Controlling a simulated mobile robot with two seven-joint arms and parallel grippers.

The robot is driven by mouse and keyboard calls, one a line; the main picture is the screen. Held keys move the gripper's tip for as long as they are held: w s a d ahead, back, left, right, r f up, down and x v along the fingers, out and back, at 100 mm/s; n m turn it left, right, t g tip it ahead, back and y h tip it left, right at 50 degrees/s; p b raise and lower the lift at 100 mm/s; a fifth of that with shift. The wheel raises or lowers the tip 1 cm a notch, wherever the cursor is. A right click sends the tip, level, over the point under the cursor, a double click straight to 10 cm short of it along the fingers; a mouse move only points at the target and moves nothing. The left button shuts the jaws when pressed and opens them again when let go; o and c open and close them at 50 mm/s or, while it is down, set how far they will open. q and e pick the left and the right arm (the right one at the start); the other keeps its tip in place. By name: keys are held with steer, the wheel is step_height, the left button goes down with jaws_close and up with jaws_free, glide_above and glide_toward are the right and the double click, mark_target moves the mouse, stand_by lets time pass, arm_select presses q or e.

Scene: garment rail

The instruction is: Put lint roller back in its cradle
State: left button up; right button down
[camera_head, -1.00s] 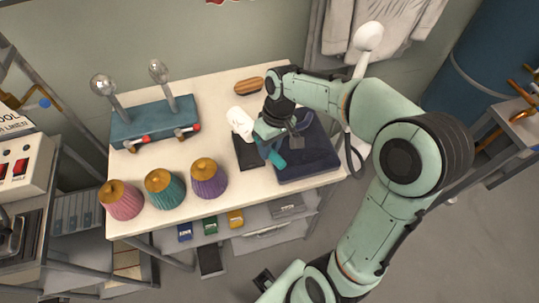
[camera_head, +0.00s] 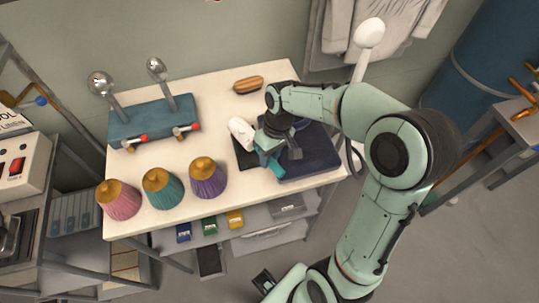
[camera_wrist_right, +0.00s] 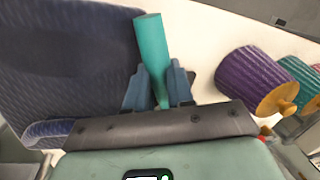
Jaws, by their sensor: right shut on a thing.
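The lint roller has a white roller head (camera_head: 241,132) and a teal handle (camera_head: 276,167). My right gripper (camera_head: 268,153) is shut on the handle, above the white table. In the right wrist view the teal handle (camera_wrist_right: 151,45) sticks out between the two blue-grey fingers (camera_wrist_right: 158,88). A flat black piece (camera_head: 246,155), possibly the cradle, lies on the table below the roller head and left of my gripper. My gripper hides part of it, and I cannot tell whether the roller touches it.
Pink (camera_head: 118,201), teal (camera_head: 162,190) and purple (camera_head: 207,180) ribbed cones line the front edge. A blue stand (camera_head: 153,120) with metal knobs is back left. A wooden brush (camera_head: 249,85) lies behind.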

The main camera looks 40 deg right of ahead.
steer(key=c, duration=1)
jaws_free()
steer(key=shift+f, duration=0.1)
steer(key=shift+r, duration=0.2)
arm_select(q)
steer(key=w+r+p, duration=0.2)
steer(key=r, duration=0.1)
arm_select(e)
steer(key=r, duration=0.4)
steer(key=d+r, duration=0.1)
steer(key=r, duration=0.3)
steer(key=d+r, duration=0.1)
steer(key=r, duration=0.3)
steer(key=shift+d+r, duration=0.15)
steer(key=shift+r, duration=0.2)
